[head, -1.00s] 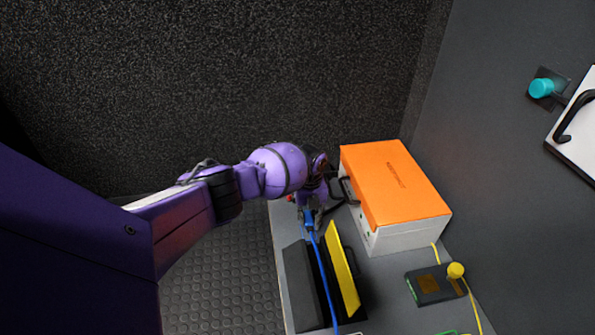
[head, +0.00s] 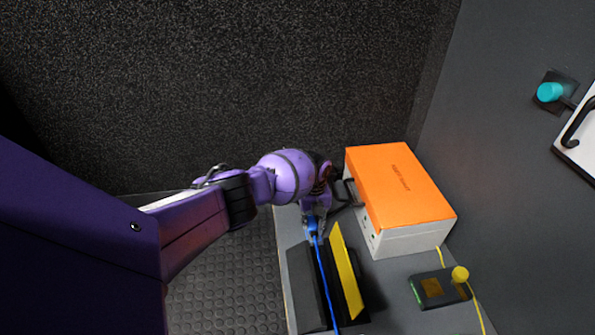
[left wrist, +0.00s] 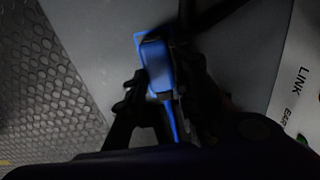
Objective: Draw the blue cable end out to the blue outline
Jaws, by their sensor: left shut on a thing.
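The blue cable end (left wrist: 156,66) is a blue block held between the dark fingers of my left gripper (left wrist: 163,88) in the left wrist view. The left gripper (head: 315,212) is shut on it above the grey bench, left of the orange-topped box. The blue cable (head: 325,275) runs from the cable end toward the bottom of the head view, between a dark block and a yellow plate. A brighter blue edge (left wrist: 138,42), apparently the blue outline, shows beside the cable end; the rest is hidden beneath it. I cannot tell whether the cable end touches the bench. My right gripper is not in view.
The orange-and-white box (head: 400,185) has a dark handle facing my gripper. The yellow plate (head: 347,268) stands near the cable.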

